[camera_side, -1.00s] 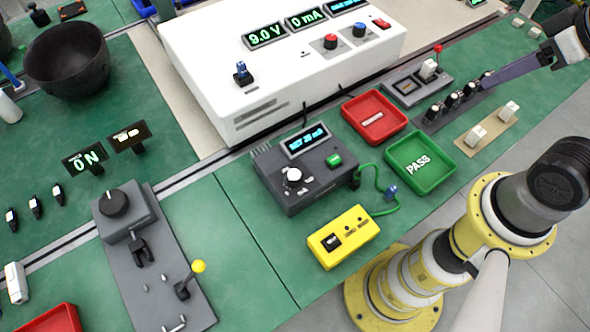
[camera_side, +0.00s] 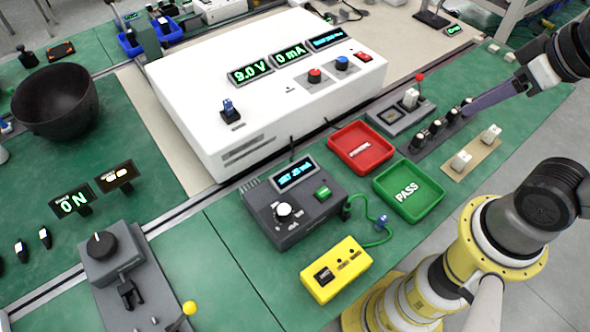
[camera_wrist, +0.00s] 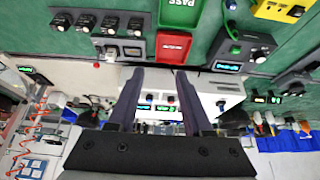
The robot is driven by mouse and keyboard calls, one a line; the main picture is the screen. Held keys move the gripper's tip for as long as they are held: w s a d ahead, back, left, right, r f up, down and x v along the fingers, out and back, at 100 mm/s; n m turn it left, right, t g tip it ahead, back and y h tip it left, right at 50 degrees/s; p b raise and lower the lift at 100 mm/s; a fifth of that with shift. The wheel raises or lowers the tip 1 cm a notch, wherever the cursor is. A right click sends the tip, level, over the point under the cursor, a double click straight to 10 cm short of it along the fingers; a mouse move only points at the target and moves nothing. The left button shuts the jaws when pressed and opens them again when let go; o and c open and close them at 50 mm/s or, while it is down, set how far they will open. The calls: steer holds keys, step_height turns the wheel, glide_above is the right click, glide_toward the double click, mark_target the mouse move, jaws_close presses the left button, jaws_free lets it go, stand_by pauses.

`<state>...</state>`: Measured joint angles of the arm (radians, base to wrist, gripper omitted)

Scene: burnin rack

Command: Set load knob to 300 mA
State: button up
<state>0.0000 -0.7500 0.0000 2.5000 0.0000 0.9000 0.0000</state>
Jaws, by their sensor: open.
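The load unit (camera_side: 322,212) is a dark grey box at the middle of the side view. Its load knob (camera_side: 284,211) is round with a pale top, beside a green button (camera_side: 322,192). Its small display (camera_side: 295,174) seems to read "SET 25 mA", though blurred. In the wrist view the picture is upside down, and the load unit shows at upper right with its knob (camera_wrist: 259,56). My gripper (camera_wrist: 158,74) is open and empty. In the side view its dark finger (camera_side: 497,95) is at upper right, well away from the load knob.
A white power supply (camera_side: 205,125) reads 9.0 V and 0 mA. A red tray (camera_side: 335,136), a green PASS tray (camera_side: 433,198) and a row of dark knobs (camera_side: 436,126) lie between the load unit and my gripper. A yellow box (camera_side: 310,281) stands in front.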

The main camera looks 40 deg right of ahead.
steer(key=shift+o, duration=0.2)
steer(key=shift+o, duration=1.1)
steer(key=shift+r+n, duration=0.1)
steer(key=shift+n, duration=0.6)
steer(key=w+a+r+n, duration=0.4)
steer(key=w+r+n, duration=0.1)
steer(key=w+n, duration=0.25)
steer(key=n+g, duration=0.5)
steer(key=n, duration=0.9)
glide_above(284, 210)
step_height(284, 210, down, 10)
step_height(284, 210, down, 13)
steer(key=shift+f, duration=0.1)
